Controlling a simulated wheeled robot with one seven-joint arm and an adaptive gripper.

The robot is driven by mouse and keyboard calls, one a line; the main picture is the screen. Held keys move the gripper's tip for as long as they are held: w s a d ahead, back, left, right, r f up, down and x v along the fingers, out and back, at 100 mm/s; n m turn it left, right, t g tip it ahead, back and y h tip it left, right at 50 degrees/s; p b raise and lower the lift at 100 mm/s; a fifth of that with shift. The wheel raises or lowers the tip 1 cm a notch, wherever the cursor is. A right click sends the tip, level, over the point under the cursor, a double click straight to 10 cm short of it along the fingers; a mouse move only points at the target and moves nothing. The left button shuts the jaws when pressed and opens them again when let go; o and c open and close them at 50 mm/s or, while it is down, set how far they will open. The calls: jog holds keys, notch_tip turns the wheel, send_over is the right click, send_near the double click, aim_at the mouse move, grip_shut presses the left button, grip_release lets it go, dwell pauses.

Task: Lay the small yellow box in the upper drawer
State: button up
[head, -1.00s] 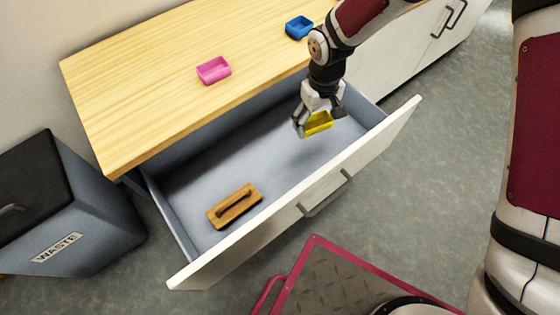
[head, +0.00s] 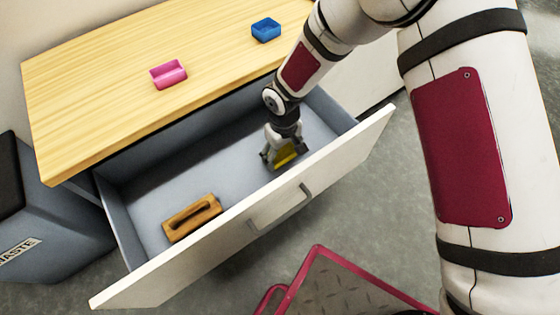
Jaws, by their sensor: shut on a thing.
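The small yellow box (head: 286,155) is between the fingers of my gripper (head: 282,158), inside the open upper drawer (head: 237,161). My gripper is shut on it, points down and covers part of it. The box is low in the right part of the drawer, near the front panel. I cannot tell whether it touches the drawer floor.
A brown wooden block with a handle (head: 192,217) lies in the drawer's left part. A pink box (head: 168,75) and a blue box (head: 266,30) stand on the wooden top (head: 110,85). A waste bin (head: 60,225) stands at the left.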

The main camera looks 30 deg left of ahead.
aim_at(282, 158)
jog(key=shift+f+b, duration=0.6)
jog(key=shift+f, duration=1.45)
jog(key=shift+f, duration=0.2)
jog(key=o, duration=0.7)
jog(key=shift+o, duration=0.2)
jog(key=shift+r, duration=0.15)
notch_tip(282, 158, up, 12)
jog(key=p, duration=0.4)
jog(key=shift+r, duration=0.1)
